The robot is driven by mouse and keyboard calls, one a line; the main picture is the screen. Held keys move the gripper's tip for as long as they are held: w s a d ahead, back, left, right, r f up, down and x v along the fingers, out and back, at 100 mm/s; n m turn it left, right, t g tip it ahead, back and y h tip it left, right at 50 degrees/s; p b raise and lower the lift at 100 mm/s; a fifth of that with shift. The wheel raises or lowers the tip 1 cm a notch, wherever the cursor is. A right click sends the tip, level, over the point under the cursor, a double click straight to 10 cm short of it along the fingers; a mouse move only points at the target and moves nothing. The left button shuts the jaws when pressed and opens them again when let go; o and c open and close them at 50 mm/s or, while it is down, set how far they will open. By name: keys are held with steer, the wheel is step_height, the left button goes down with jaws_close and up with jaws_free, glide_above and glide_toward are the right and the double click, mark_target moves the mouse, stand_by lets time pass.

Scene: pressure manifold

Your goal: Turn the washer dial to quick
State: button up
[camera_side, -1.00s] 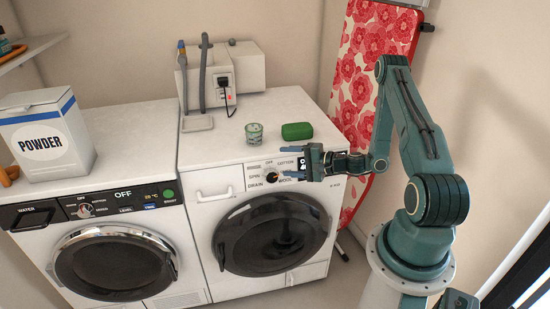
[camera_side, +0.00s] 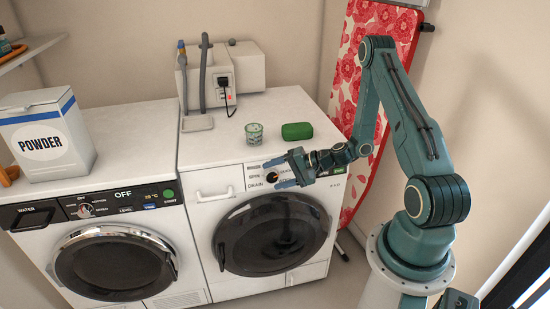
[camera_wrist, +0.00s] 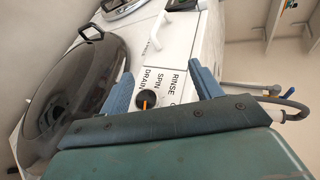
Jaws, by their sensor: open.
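The right-hand machine has a black dial (camera_side: 272,176) with an orange pointer on its front panel. RINSE, SPIN and DRAIN read beside it in the wrist view, where the dial (camera_wrist: 147,97) also shows. My gripper (camera_side: 274,175) is open in front of the panel, its blue fingers pointing at the dial. In the wrist view the dial lies between the two fingers, nearer the left one, and nothing is held. I cannot tell whether a finger touches it. No QUICK label is readable, and my gripper hides part of the panel. Which label the pointer marks is unclear.
A glass (camera_side: 254,133) and a green soap bar (camera_side: 297,131) stand on top of that machine. A drawer handle (camera_side: 215,194) sticks out left of the dial, and the round door (camera_side: 262,240) lies below. A second machine with its own dial (camera_side: 86,210) and a powder box (camera_side: 45,135) are at left.

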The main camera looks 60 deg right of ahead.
steer(key=a+f+n+g, duration=0.1)
steer(key=a+n+g, duration=0.1)
steer(key=a+g, duration=0.1)
steer(key=n+g+h, duration=0.4)
steer(key=g+h, duration=0.2)
steer(key=h, duration=0.3)
glide_toward(272, 175)
step_height(272, 175, up, 4)
steer(key=s, duration=0.1)
steer(key=shift+s+a, duration=0.25)
steer(key=shift+a, duration=0.25)
steer(key=shift+w+a+x, duration=0.1)
steer(key=shift+w+x, duration=0.05)
steer(key=shift+x, duration=3.3)
steer(key=shift+w+a+x, duration=0.1)
steer(key=shift+w+x, duration=0.05)
steer(key=shift+x, duration=3.3)
steer(key=shift+c, duration=0.2)
steer(key=shift+t, duration=0.3)
steer(key=c, duration=0.9)
